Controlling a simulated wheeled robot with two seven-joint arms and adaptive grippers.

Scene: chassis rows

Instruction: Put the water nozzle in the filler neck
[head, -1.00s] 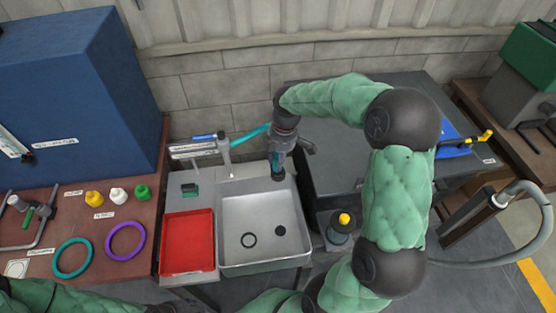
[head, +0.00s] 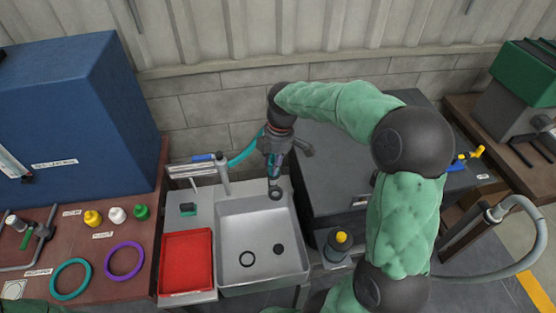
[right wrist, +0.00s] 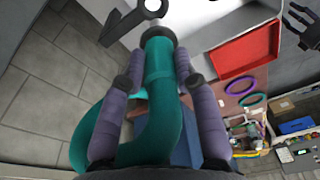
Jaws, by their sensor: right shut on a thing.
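The water nozzle is a teal piece on a teal hose, held in my right gripper (head: 273,160) over the back right corner of the sink. In the right wrist view the fingers of my right gripper (right wrist: 165,85) close on both sides of the teal nozzle (right wrist: 160,65). A grey end with a dark ring (right wrist: 152,6) shows past it; I cannot tell whether this is part of the nozzle. I cannot make out the filler neck for certain. My left gripper (right wrist: 299,25) appears at the upper right of the right wrist view, empty, with its fingers apart.
A tap (head: 222,175) rises behind the sink.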

